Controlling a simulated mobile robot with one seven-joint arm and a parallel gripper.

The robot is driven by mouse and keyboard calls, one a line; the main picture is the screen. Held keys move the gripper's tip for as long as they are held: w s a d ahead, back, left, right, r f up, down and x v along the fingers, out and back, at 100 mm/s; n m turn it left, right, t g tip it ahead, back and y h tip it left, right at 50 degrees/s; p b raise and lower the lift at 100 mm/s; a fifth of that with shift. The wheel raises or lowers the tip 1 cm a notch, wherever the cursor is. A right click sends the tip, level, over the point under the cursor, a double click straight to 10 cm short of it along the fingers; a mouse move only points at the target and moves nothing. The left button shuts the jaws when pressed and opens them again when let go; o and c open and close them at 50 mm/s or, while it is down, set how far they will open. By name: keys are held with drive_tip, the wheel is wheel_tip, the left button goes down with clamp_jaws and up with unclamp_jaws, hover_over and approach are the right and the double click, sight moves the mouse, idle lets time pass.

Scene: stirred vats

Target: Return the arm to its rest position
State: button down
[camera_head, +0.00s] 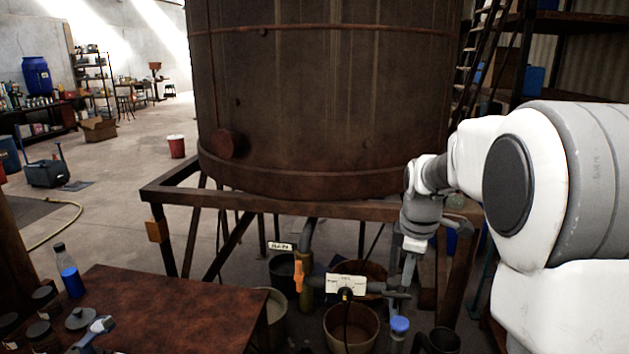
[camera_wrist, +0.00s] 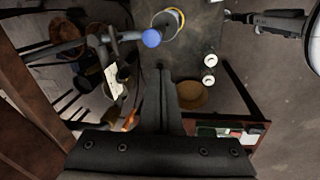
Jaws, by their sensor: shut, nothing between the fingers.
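My arm reaches in from the right in the camera_head view, with its wrist in front of the vat's stand. My gripper (camera_head: 407,275) points down beside the pipework under the vat. In the camera_wrist view its two dark fingers (camera_wrist: 162,72) lie together, shut, with nothing between them. The fingertips overlap the pipe area in the camera_head view, and I cannot tell how near they are to it.
The large rusty vat (camera_head: 325,95) rests on a steel frame (camera_head: 270,202). A brown table (camera_head: 180,310) stands front left. Open floor lies at left.

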drive_tip(key=s+a+r+m+t, duration=0.1)
drive_tip(key=s+a+r+m, duration=0.1)
drive_tip(key=s+r+m, duration=0.35)
drive_tip(key=s+a+r+m+t, duration=0.1)
drive_tip(key=s+a+r+m, duration=0.15)
drive_tip(key=s, duration=0.55)
drive_tip(key=s+a+f+m+t, duration=0.1)
drive_tip(key=s+m, duration=0.4)
drive_tip(key=s, duration=0.7)
drive_tip(key=shift+s+a+m+t, duration=0.15)
drive_tip(key=shift+a+m+t, duration=0.15)
drive_tip(key=shift+a, duration=0.5)
